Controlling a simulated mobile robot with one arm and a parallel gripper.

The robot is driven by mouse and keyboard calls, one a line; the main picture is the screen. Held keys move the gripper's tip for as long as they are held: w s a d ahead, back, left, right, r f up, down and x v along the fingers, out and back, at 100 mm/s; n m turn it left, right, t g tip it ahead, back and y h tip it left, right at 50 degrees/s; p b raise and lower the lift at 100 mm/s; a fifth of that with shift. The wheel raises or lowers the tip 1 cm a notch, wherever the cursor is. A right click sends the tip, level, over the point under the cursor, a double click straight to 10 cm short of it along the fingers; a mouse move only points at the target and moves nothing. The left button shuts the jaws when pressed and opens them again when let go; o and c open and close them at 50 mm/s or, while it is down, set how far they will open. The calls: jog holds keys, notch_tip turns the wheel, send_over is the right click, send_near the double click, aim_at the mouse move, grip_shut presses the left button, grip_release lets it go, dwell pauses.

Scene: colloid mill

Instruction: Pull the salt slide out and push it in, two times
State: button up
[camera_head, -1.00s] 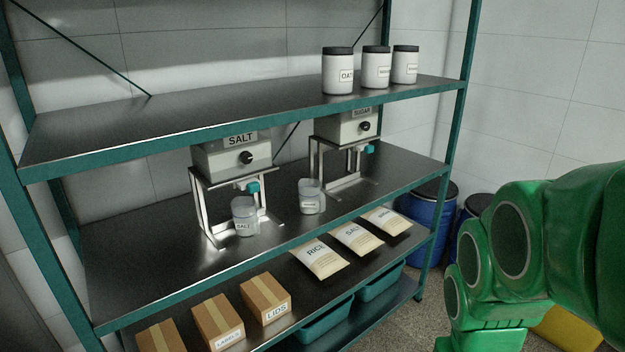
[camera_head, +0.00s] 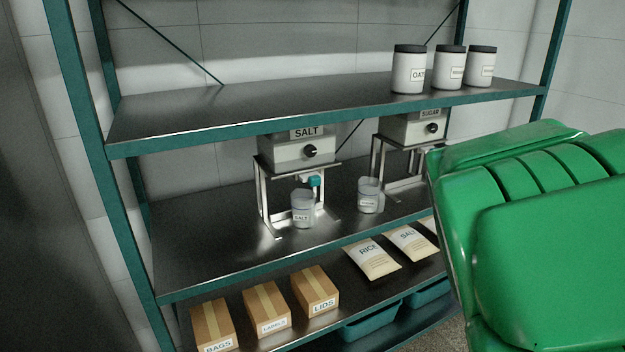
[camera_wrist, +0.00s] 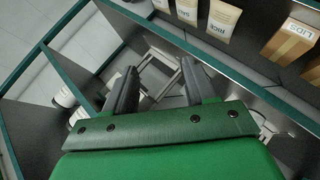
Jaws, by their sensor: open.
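The salt dispenser (camera_head: 298,150) is a grey box with a black knob on a metal stand, on the middle shelf. The salt slide (camera_head: 314,181) shows as a small teal grip under its front. A clear jar labelled SALT (camera_head: 303,209) stands below it. My gripper (camera_wrist: 160,68) shows only in the wrist view, open, its two dark fingers apart with nothing held. Beyond them is a pale metal stand (camera_wrist: 185,76); I cannot tell which dispenser it belongs to. In the head view my green arm covers the right side and hides part of the shelf.
The sugar dispenser (camera_head: 414,127) stands to the right, with a jar (camera_head: 369,196) left of its stand. The upper shelf edge (camera_head: 330,123) runs just above the dispensers. Boxes (camera_head: 267,310) and bags (camera_head: 372,259) lie on the lower shelf. The middle shelf's left part is clear.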

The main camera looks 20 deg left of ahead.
jog(key=w+a+r+n+t+y, duration=0.1)
jog(key=w+a+n+t+y, duration=0.1)
jog(key=w+a+n, duration=0.3)
jog(key=n+y, duration=1.1)
jog(key=y, duration=0.1)
send_near(317, 183)
jog(key=shift+g, duration=0.3)
jog(key=x, duration=0.5)
jog(key=shift+r, duration=0.3)
jog(key=shift+x, duration=3.85)
jog(key=shift+c, duration=0.4)
grip_shut()
